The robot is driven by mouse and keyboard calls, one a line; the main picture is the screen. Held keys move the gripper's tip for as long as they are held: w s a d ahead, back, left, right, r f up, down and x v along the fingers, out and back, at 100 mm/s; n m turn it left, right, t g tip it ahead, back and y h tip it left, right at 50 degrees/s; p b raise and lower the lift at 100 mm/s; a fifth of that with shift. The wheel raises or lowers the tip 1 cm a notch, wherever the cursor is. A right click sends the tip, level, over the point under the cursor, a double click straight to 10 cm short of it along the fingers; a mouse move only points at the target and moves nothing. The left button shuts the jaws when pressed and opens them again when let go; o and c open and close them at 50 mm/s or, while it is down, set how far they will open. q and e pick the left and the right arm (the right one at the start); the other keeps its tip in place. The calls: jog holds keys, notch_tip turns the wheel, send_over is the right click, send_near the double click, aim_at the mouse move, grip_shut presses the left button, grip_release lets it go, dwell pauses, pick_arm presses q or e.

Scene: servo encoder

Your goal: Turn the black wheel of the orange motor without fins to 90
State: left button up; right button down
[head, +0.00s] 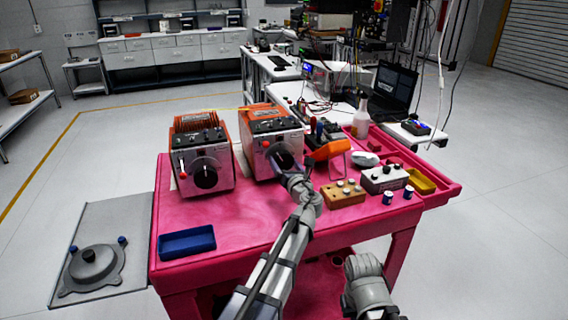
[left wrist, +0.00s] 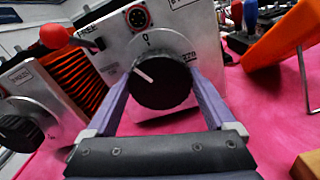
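The orange motor without fins (head: 262,117) stands at the table's back middle, its grey front panel facing me. Its black wheel (left wrist: 160,82) fills the middle of the left wrist view. The wheel's white line points to the upper left. The mark 0 is above the wheel and 270 at its upper right; I cannot make out a 90. My left gripper (head: 287,163) has its purple fingers (left wrist: 112,103) on either side of the wheel, apparently touching its rim. The finned orange motor (head: 200,122) stands to the left.
A red-knobbed lever (left wrist: 54,37) sticks out left of the wheel. On the pink table (head: 240,218) are a blue tray (head: 187,242), a wooden block with knobs (head: 343,194), a grey box (head: 384,178) and an orange stand (head: 331,149). The front middle of the table is clear.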

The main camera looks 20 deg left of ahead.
pick_arm(q)
jog(key=c, duration=0.7)
jog(key=shift+n, duration=0.3)
jog(key=n, duration=1.1)
jog(key=shift+n, duration=0.3)
jog(key=o, duration=1.1)
jog(key=shift+s, duration=0.1)
